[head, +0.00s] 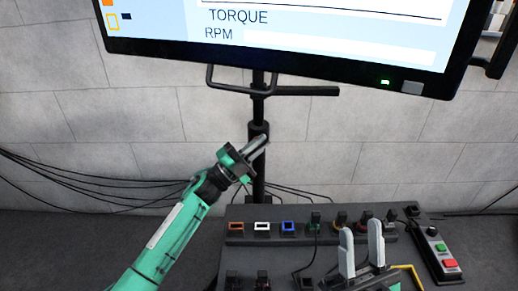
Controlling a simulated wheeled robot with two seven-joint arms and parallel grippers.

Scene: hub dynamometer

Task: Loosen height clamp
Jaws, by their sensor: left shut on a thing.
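A black upright pole (258,187) carries the large screen. A dark collar (259,128), which looks like the height clamp, sits partway up the pole. My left gripper (261,142) comes in from the lower left and is shut at the pole, just below the top of the collar. The part between its fingers is hidden, but it appears to be the clamp's handle. My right gripper (361,243) is at the lower right, above the panel, with its two pale fingers pointing up and apart. Nothing shows between them.
The screen (300,47) showing TORQUE and RPM fills the top, with a black bar handle (310,91) beneath it. A dark panel (260,255) with coloured sockets and cables stands at the lower right. A button box (437,250) is at its right. Loose cables (90,180) hang along the wall.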

